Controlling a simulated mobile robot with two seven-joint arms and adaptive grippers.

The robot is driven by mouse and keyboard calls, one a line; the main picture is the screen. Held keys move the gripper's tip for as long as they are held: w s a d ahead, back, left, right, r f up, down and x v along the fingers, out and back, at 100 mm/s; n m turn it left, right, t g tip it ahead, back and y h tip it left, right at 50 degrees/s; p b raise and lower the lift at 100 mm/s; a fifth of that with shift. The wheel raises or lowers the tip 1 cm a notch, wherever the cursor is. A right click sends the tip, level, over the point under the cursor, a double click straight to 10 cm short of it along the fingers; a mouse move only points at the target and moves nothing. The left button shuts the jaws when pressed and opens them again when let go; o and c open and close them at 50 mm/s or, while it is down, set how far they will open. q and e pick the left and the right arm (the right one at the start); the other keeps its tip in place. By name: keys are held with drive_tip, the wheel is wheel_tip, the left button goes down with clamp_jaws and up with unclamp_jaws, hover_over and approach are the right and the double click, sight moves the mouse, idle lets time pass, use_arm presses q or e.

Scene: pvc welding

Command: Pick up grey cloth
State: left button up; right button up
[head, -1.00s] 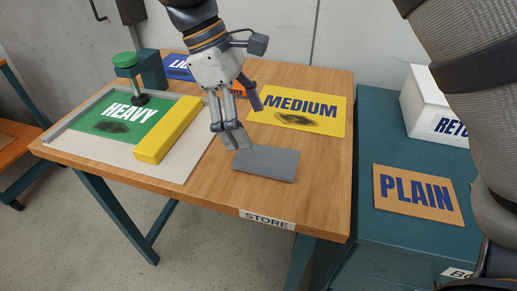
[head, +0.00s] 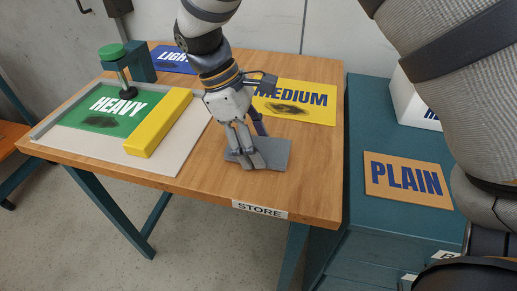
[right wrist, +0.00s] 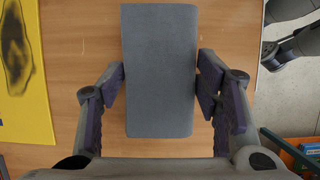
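The grey cloth (head: 272,153) is a flat, folded-looking rectangle on the wooden table, near its front edge above the STORE label. My right gripper (head: 250,158) is down at the cloth, hiding its left part in the head view. In the right wrist view the cloth (right wrist: 160,75) lies lengthwise between the spread fingers of the right gripper (right wrist: 158,88). One finger pad is beside each long edge. A small gap shows at the left pad; the right pad is very close to or touching the edge. My left gripper is not in view.
A yellow bar (head: 158,123) lies beside the green HEAVY panel (head: 100,112) on a pale board, with a green-topped clamp (head: 112,52) behind. The yellow MEDIUM card (head: 315,103) and blue LIGHT card (head: 172,60) lie farther back. A teal cabinet with a PLAIN card (head: 408,180) stands right.

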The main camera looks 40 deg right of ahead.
sight(264, 149)
drive_tip(key=shift+r, duration=0.35)
drive_tip(key=r, duration=0.3)
drive_tip(key=shift+s+a+r+p, duration=0.15)
drive_tip(key=shift+a+r+p, duration=0.2)
drive_tip(key=s+a+r+p, duration=0.2)
drive_tip(key=s+a+r, duration=0.5)
drive_tip(key=a+r, duration=0.2)
drive_tip(key=shift+a, duration=1.2)
drive_tip(key=o, duration=0.6)
drive_tip(key=c, duration=0.5)
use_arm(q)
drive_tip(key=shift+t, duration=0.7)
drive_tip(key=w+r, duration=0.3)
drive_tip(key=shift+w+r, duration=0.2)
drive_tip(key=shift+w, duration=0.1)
use_arm(e)
drive_tip(key=shift+o, duration=0.2)
